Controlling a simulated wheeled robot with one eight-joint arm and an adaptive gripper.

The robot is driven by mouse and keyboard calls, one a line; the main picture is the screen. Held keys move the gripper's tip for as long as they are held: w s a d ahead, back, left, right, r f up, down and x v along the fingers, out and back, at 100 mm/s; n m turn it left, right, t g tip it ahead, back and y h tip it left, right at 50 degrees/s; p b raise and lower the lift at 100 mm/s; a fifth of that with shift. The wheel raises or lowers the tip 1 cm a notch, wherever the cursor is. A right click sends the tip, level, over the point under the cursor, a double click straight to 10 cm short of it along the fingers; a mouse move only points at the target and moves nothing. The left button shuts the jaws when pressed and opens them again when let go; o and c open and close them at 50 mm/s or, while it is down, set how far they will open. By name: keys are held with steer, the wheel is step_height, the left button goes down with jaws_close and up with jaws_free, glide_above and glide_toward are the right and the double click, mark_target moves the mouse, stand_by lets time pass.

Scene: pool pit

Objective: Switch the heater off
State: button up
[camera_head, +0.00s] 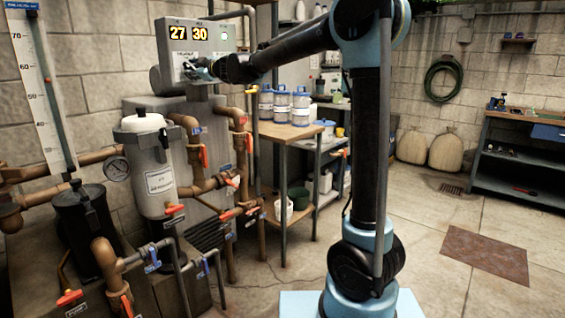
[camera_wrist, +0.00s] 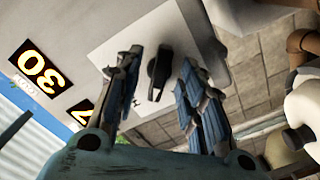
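The heater's grey control box (camera_head: 222,38) is on the left in the head view, with lit yellow readings 27 and 30. In the wrist view its panel is turned nearly upside down and the 30 display (camera_wrist: 38,69) shows. A black knob (camera_wrist: 159,70) sits on a pale square plate (camera_wrist: 122,48) on that panel. My gripper (camera_wrist: 160,62) is open, with one finger on each side of the knob. Gaps show between knob and fingers, so I see no contact. In the head view my gripper (camera_head: 197,70) is at the lower front of the box and hides the knob.
A white filter canister (camera_head: 158,185) and brown pipes with red-handled valves (camera_head: 203,157) stand below the box. A wooden shelf (camera_head: 290,131) with several tubs is to its right. The floor at right is mostly clear, with a rusty mat (camera_head: 485,255) and a workbench (camera_head: 530,160).

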steer(key=v, duration=0.7)
stand_by(0.5)
